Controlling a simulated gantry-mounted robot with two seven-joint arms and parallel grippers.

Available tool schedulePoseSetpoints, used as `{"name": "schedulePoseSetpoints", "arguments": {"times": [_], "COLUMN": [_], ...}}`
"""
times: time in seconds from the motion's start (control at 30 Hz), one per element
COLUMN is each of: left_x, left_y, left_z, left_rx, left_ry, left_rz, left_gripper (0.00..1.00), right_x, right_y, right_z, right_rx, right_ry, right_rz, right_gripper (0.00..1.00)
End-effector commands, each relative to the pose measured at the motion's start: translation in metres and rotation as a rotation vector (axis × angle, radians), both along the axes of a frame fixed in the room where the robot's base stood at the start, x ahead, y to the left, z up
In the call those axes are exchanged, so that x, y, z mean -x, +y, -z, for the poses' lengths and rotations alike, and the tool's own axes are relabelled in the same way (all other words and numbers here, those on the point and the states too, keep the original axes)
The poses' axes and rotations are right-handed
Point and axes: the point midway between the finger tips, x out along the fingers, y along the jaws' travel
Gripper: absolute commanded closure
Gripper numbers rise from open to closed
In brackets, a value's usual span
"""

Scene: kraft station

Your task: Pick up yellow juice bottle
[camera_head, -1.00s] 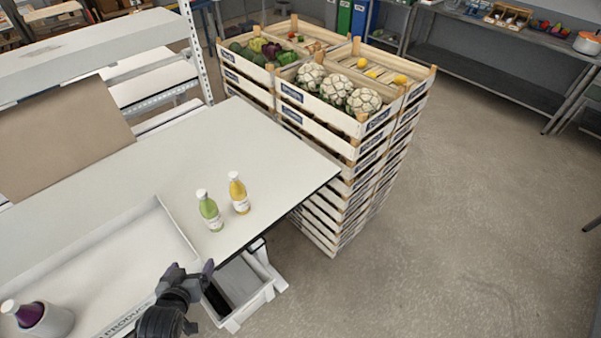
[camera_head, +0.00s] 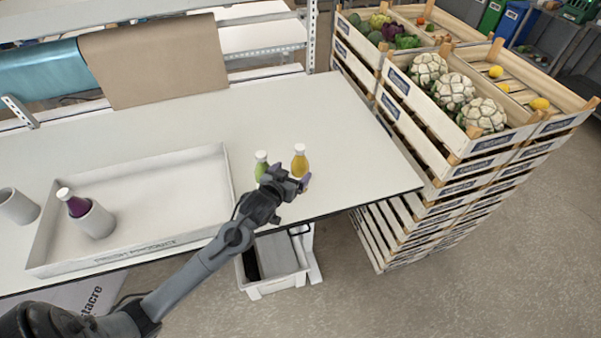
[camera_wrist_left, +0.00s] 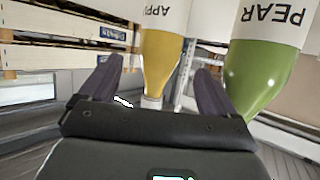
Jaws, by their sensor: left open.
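The yellow juice bottle (camera_head: 299,161) stands upright on the white table near its front right part, with a white cap. In the left wrist view the yellow bottle (camera_wrist_left: 161,62) shows upside down, with its label reading "APPL", between my two finger tips. The green bottle (camera_head: 261,163) stands just left of it, partly hidden by my gripper. It shows in the left wrist view (camera_wrist_left: 258,68) labelled "PEAR", beside one finger. My left gripper (camera_head: 296,184) is open, in front of the yellow bottle and close to it. My right gripper is not in view.
Another cup (camera_head: 17,206) stands at the left. Stacked vegetable crates (camera_head: 451,150) stand right of the table. A bin (camera_head: 276,262) sits below the front edge.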

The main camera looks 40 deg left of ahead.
Motion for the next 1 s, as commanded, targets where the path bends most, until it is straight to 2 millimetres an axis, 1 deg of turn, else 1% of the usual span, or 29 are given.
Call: {"name": "schedulePoseSetpoints", "arguments": {"times": [0.03, 0.27, 0.37, 0.5, 0.63, 0.77, 0.97, 1.0], "left_x": [-0.005, -0.015, -0.024, -0.042, -0.053, -0.058, -0.058, -0.058], "left_y": [0.001, 0.004, 0.007, 0.011, 0.014, 0.016, 0.015, 0.016], "left_z": [0.001, 0.006, 0.01, 0.017, 0.023, 0.025, 0.025, 0.025], "left_rx": [0.0, 0.001, 0.0, 0.0, 0.001, 0.001, 0.001, 0.001], "left_ry": [-0.001, 0.0, 0.0, 0.0, 0.001, 0.0, 0.0, 0.0], "left_rz": [0.0, 0.0, -0.001, 0.0, 0.0, 0.0, 0.001, 0.001], "left_gripper": [0.1, 0.1, 0.1, 0.1, 0.1, 0.1, 0.1, 0.13], "right_x": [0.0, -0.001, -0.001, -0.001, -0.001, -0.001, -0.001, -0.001], "right_y": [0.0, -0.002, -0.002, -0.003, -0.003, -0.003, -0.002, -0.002], "right_z": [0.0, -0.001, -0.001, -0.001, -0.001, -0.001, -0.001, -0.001], "right_rx": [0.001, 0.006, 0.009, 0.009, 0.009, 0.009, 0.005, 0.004], "right_ry": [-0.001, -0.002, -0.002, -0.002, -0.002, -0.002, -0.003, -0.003], "right_rz": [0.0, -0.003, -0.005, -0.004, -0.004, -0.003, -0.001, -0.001], "right_gripper": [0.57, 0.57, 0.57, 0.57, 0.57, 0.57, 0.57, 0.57]}}
